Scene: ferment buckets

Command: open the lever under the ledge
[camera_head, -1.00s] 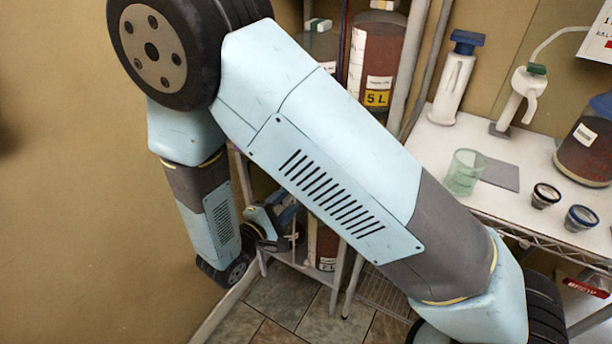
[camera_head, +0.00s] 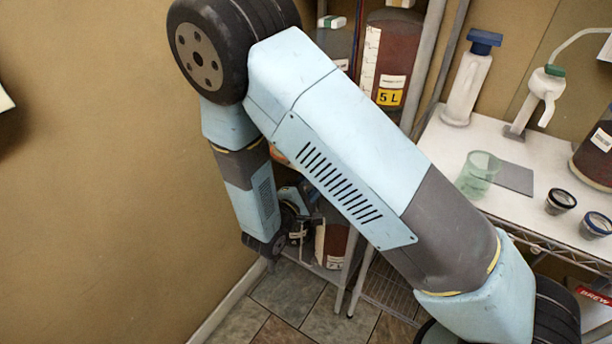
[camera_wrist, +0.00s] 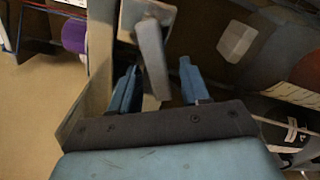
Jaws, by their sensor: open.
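In the wrist view, a pale grey lever (camera_wrist: 152,55) hangs from a light block, tilted slightly, its lower end reaching between my fingers. My gripper (camera_wrist: 159,68) is open, with one blue finger on each side of the lever. A gap shows between the lever and each finger in this view. In the head view my gripper (camera_head: 298,212) is low by the lower shelf, partly hidden and small. The lever and the ledge cannot be made out there, as my arm covers much of that area.
A large bottle marked 5 L (camera_head: 392,60) stands behind my arm. The white table (camera_head: 440,150) at right holds a green glass (camera_head: 478,172), a white tap (camera_head: 545,88) and two small cups. Tiled floor (camera_head: 300,295) is clear.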

